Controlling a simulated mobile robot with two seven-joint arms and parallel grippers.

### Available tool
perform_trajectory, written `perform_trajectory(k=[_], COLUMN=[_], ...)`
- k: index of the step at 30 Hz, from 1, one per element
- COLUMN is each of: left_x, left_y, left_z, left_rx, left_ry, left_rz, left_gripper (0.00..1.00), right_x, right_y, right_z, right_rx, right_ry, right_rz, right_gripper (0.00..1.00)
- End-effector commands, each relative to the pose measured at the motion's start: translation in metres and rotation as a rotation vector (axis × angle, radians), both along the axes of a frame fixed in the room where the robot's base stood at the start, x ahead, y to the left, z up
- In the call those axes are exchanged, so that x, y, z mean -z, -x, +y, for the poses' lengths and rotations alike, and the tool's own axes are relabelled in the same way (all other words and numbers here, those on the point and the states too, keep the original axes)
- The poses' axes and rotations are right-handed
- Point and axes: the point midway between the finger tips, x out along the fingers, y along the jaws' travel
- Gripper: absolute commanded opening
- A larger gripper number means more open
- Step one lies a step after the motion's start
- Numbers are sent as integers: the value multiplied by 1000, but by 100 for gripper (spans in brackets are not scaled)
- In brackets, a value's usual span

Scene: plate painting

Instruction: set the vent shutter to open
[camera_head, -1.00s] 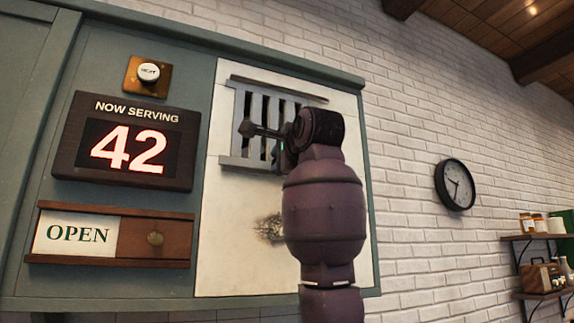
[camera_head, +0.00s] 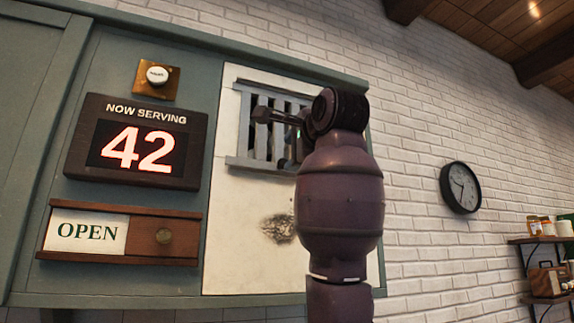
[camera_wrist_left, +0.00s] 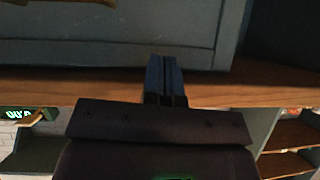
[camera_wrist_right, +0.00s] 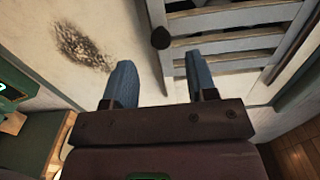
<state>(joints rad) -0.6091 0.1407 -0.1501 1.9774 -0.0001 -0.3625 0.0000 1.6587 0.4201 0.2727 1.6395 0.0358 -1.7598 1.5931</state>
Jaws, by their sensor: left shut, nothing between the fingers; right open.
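The vent shutter (camera_head: 244,126) is a pale grey slatted frame on a white panel, with dark gaps between its slats. In the right wrist view the slats (camera_wrist_right: 235,18) lie at the upper right. My left gripper (camera_wrist_left: 164,78) is shut and empty.
The white panel has a dark smudge (camera_head: 279,228) below the shutter. To its left are a round button (camera_head: 157,75), a "NOW SERVING 42" display (camera_head: 137,141) and an OPEN sign slider (camera_head: 163,237). A wooden ledge (camera_wrist_left: 60,88) lies by my left gripper.

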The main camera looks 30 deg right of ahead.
Motion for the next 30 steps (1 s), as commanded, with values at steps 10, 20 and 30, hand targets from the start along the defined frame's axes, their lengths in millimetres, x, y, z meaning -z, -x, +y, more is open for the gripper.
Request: perform_trajectory(k=[10,20,30], left_x=[8,7,7], left_y=[-6,-7,-7], left_z=[-1,-1,-1], left_rx=[4,5,5], left_ry=[-1,-2,-2], left_rz=[-11,-15,-16], left_gripper=[0,0,0], right_x=[1,0,0], right_y=[48,54,54], right_z=[3,4,4], right_rx=[-2,-1,-1], right_ry=[0,0,0], right_rz=[0,1,1], right_gripper=[52,52,52])
